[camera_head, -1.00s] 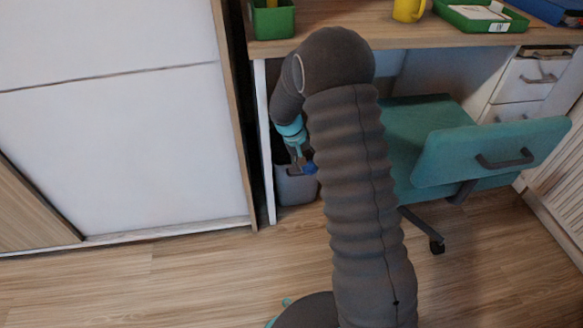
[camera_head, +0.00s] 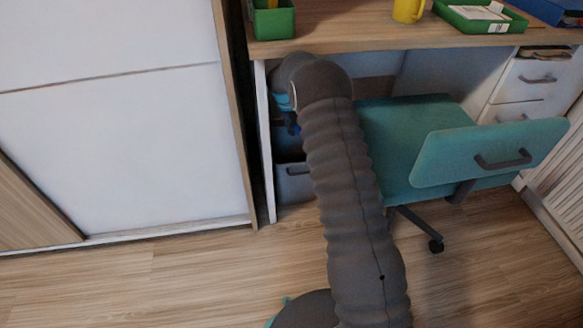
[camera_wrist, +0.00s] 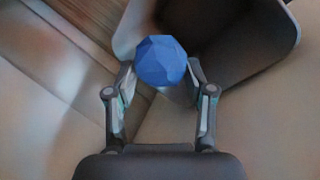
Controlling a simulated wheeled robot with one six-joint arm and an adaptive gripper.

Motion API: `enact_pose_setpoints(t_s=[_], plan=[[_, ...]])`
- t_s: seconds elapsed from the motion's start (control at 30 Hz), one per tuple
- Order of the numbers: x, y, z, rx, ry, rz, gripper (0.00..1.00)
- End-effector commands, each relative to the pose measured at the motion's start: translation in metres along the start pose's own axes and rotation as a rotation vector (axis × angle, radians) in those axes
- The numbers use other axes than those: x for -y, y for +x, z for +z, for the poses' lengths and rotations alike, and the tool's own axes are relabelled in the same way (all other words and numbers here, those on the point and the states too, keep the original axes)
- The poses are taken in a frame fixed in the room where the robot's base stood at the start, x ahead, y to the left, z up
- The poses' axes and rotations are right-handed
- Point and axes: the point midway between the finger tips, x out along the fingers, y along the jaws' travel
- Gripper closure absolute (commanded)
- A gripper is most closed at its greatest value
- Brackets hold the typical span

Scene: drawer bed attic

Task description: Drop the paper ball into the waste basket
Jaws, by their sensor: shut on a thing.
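The paper ball (camera_wrist: 161,60) is a blue, faceted lump in the wrist view. My gripper (camera_wrist: 160,74) is shut on it, with one finger on each side. The waste basket (camera_wrist: 238,55) is the grey container beyond the ball, and the ball covers part of it in that view. In the head view the grey waste basket (camera_head: 293,186) stands on the floor under the desk, with a dark handle on its front. The ball and gripper are above it, mostly hidden behind my arm. Only a small blue patch of the ball (camera_head: 291,122) shows.
The desk top (camera_head: 370,35) overhangs the basket, and a white side panel (camera_head: 265,150) stands close on its left. A teal chair (camera_head: 490,155) is to the right. A white sliding-door wardrobe (camera_head: 120,130) is at left. The front floor (camera_head: 180,285) is clear.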

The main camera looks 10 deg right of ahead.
Motion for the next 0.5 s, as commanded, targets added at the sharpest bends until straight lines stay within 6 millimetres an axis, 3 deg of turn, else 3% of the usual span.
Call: enact_pose_setpoints(t_s=[0.5], plan=[[0.0025, 0.0072, -0.0018, -0.041, -0.119, -0.001, 0.6]])
